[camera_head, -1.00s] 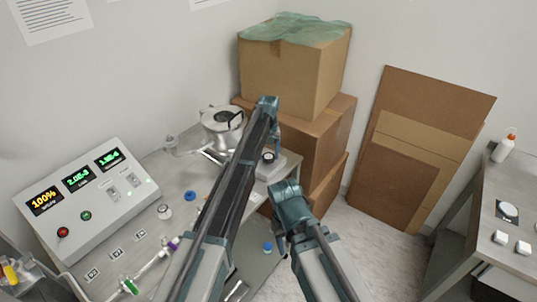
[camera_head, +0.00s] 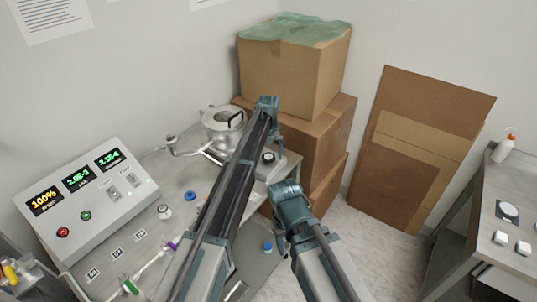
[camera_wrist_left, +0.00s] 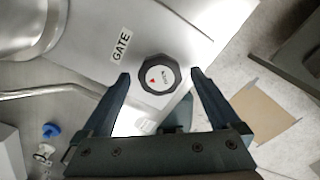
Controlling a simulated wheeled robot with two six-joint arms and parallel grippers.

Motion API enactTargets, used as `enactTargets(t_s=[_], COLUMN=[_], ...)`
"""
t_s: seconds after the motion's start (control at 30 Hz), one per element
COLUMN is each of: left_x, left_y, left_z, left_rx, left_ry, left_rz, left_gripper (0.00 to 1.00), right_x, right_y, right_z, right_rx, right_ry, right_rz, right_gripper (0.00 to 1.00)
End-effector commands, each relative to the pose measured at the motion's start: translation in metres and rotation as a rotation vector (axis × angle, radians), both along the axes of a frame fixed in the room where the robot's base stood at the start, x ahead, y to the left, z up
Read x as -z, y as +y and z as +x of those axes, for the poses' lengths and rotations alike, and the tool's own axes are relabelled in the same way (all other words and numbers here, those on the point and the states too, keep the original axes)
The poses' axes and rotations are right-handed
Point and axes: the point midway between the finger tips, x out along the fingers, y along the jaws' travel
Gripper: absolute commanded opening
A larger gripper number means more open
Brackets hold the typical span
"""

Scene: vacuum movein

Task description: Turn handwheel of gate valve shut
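The gate valve handwheel (camera_wrist_left: 158,76) is a dark faceted knob with a pale top, a red arrow and small lettering. It sits on a light plate labelled GATE (camera_wrist_left: 121,45) in the left wrist view. In the head view the handwheel (camera_head: 268,157) is beside my left arm, on a pale block. My left gripper (camera_wrist_left: 160,74) is open; its fingertips stand on either side of the knob, with visible gaps as seen from above. In the head view the left gripper (camera_head: 277,143) is small and partly hidden. My right gripper (camera_head: 282,243) hangs low, its fingers unclear.
A control box (camera_head: 92,200) with lit readouts stands at the left of the bench. A metal chamber (camera_head: 222,122) and bent pipe are behind the handwheel. Cardboard boxes (camera_head: 290,82) are stacked beyond. Another table (camera_head: 490,230) is at the right; bare floor lies between.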

Motion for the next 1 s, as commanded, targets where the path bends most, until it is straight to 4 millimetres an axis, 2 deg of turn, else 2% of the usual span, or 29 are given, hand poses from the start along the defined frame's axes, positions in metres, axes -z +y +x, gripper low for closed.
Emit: enactTargets(t_s=[0.27, 0.47, 0.67, 1.0], left_x=[-0.002, -0.014, -0.038, -0.089], left_y=[0.000, 0.000, 0.000, 0.000], left_z=[0.000, 0.000, 0.000, 0.000], left_rx=[0.000, 0.000, 0.000, 0.000], left_ry=[0.000, 0.000, 0.000, 0.000], left_rz=[0.000, 0.000, 0.000, 0.000], left_gripper=[0.96, 0.96, 0.96, 0.96], right_x=[-0.002, -0.014, -0.038, -0.090], right_y=[0.000, 0.000, 0.000, 0.000], right_z=[0.000, 0.000, 0.000, 0.000], right_rx=[0.000, 0.000, -0.001, 0.003], right_ry=[0.000, 0.000, 0.000, 0.000], right_rz=[0.000, 0.000, 0.000, 0.001], right_gripper=[0.50, 0.50, 0.50, 0.50])
